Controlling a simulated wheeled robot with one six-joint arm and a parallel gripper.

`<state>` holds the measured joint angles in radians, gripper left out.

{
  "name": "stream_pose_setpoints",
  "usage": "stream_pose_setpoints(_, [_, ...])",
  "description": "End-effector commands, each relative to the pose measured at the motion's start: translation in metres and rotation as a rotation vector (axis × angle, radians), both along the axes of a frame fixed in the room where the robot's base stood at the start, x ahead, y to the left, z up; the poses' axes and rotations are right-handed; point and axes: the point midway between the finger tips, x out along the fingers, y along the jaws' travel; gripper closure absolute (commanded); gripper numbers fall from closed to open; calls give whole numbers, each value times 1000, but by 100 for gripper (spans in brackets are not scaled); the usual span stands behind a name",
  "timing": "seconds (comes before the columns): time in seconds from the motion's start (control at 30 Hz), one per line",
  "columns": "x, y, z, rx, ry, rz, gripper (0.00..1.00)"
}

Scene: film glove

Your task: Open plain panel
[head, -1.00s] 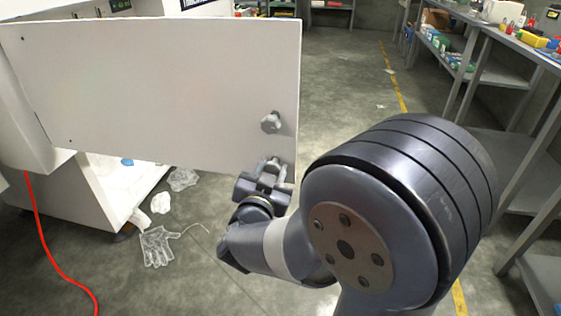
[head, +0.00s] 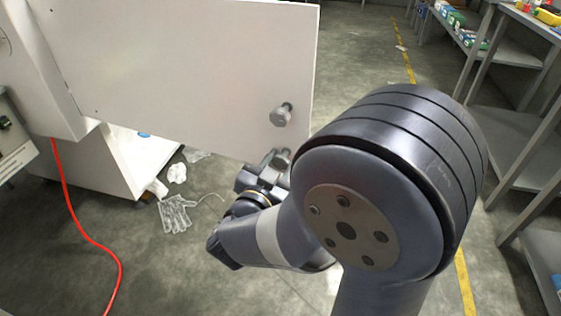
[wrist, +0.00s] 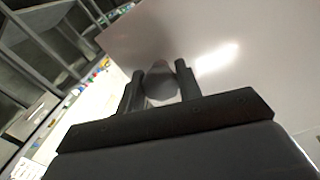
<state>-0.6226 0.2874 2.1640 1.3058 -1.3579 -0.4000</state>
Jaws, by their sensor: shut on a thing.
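The plain panel (head: 190,70) is a flat white door. It stands swung out from the white cabinet (head: 130,165) at its left, with space visible beneath it. My gripper (head: 275,162) is at the panel's lower right corner, below that knob, partly hidden by my arm. In the wrist view, my gripper (wrist: 163,88) is shut on a rounded grey knob (wrist: 161,88), with the panel's pale face (wrist: 225,40) behind it.
A clear plastic glove (head: 175,215) and crumpled film (head: 177,172) lie on the floor below the panel. A red hose (head: 75,230) runs down the left. Grey shelving (head: 510,125) lines the right side. The floor between is mostly clear.

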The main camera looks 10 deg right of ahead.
Motion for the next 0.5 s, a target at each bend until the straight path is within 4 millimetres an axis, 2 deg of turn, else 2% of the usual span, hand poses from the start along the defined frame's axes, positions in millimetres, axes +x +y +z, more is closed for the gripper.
stream_pose_setpoints(0.07, [0, -1, 0, 1, -1, -2, 100])
stream_pose_setpoints(0.1, [0, -1, 0, 1, -1, -2, 63])
stream_pose_setpoints(0.33, [0, 0, 0, 0, 0, -1, 45])
stream_pose_setpoints(0.5, [0, 0, 0, 1, -1, 0, 45])
